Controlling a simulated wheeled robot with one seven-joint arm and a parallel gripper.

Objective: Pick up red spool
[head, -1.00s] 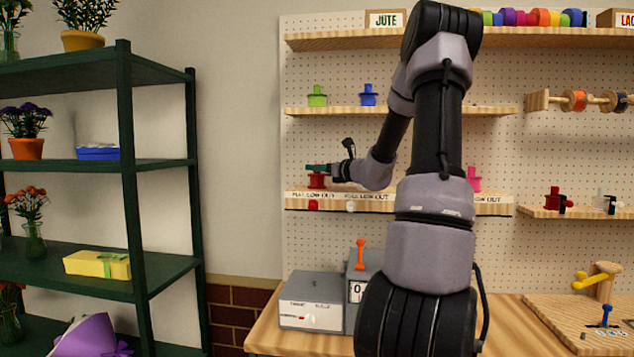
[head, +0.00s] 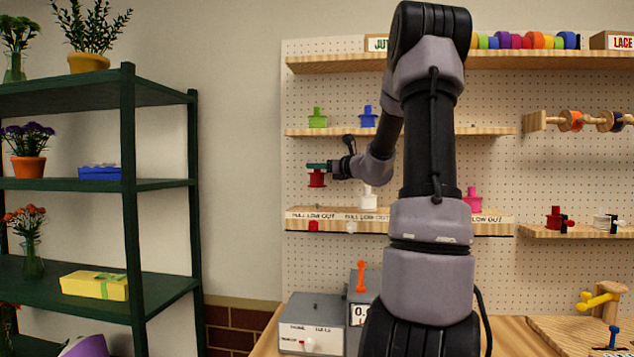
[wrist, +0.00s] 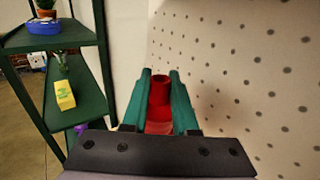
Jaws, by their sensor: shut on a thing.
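The red spool (head: 317,180) is upright in the air in the head view, above the left end of the lower shelf (head: 300,225) and apart from it. My gripper (head: 318,167) is shut on the spool's upper part. In the wrist view the red spool (wrist: 159,100) sits between the two green fingers of my gripper (wrist: 160,85). Its lower part is partly hidden by the gripper body.
A white spool (head: 368,198) and a pink spool (head: 472,199) stand on the lower shelf. A green spool (head: 318,118) and a blue spool (head: 367,117) stand on the shelf above. A dark green rack (head: 128,200) stands to the left. The pegboard lies close beside my gripper.

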